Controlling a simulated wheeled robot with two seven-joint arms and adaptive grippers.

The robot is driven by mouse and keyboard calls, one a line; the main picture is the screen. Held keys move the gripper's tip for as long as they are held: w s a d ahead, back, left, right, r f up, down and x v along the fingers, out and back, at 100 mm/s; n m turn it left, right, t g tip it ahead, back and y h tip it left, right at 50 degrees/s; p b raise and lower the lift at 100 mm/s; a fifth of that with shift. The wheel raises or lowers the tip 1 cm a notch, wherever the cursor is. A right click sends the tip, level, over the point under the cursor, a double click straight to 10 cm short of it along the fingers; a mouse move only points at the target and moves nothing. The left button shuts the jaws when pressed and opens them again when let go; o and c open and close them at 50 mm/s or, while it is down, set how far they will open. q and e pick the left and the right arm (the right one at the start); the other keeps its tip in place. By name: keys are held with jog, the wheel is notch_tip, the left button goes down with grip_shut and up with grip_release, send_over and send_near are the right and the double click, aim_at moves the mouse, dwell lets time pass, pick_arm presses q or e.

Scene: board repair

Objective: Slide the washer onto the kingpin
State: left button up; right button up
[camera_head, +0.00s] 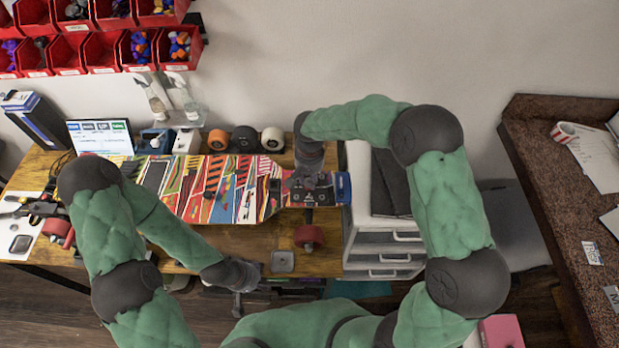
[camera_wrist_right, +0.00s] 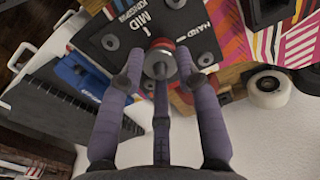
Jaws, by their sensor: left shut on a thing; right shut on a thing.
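A grey metal disc that looks like the washer (camera_wrist_right: 158,67) is between the fingertips of my right gripper (camera_wrist_right: 160,78) in the right wrist view. A red ring (camera_wrist_right: 162,44) shows just behind it, over a dark labelled plate (camera_wrist_right: 138,22). I cannot tell whether the disc is around the kingpin, which is hidden. In the head view my right gripper (camera_head: 308,176) is over the right end of the colourful board (camera_head: 215,190). My left gripper (camera_head: 245,275) is shut by the table's front edge; what it holds is too small to make out.
A loose truck with a red wheel (camera_head: 308,236) and a small grey square (camera_head: 282,261) are on the table (camera_head: 225,240). Loose wheels (camera_head: 245,139) stand behind the board. A white drawer unit (camera_head: 385,240) is at the right. Red bins (camera_head: 105,50) hang at upper left.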

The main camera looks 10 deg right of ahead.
pick_arm(q)
jog(key=shift+w+f, duration=0.15)
jog(key=shift+f, duration=0.1)
pick_arm(e)
jog(key=shift+f, duration=0.25)
dwell(0.4)
jog(key=o, duration=1)
jog(key=shift+o, duration=0.2)
jog(key=shift+c, duration=1)
pick_arm(q)
jog(key=shift+w+r, duration=0.1)
jog(key=shift+r, duration=0.05)
pick_arm(e)
jog(key=shift+r, duration=0.2)
